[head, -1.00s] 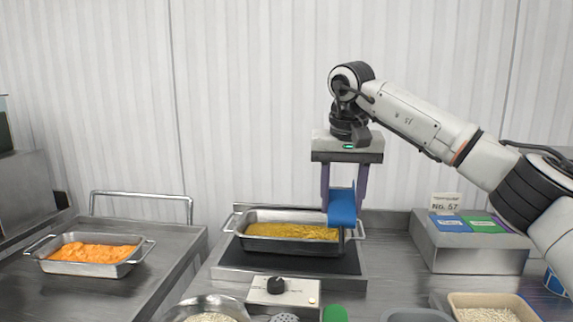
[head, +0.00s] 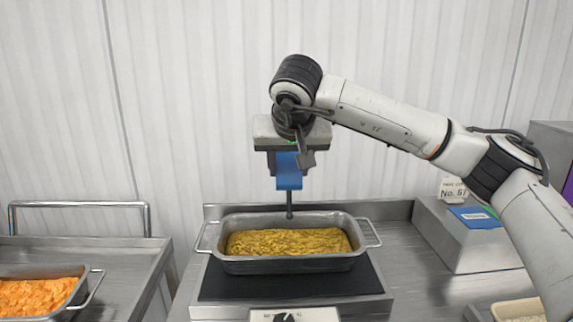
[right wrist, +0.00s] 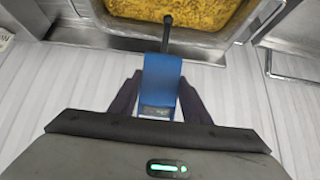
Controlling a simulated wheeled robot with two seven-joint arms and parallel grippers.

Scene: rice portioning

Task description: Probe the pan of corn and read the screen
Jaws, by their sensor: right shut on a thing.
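The pan of corn (head: 290,265) is a metal tray with two side handles, holding yellow corn (head: 285,241); part of it shows at the top of the right wrist view. My right gripper (head: 289,172) hangs above the pan's far side, shut on a blue probe (head: 289,181). The probe's dark rod (head: 290,204) points down, its tip near the far inner rim; I cannot tell if it touches. In the right wrist view the blue body sits between both fingers (right wrist: 161,88). A pale patch (right wrist: 155,112) on it is unreadable. My left gripper is out of view.
The pan stands on a black-topped heater (head: 290,286). A metal box (head: 470,245) with a blue card (head: 474,217) and a number sign (head: 453,190) is at right. A tray of orange food (head: 38,296) lies at left. The counter between pan and box is clear.

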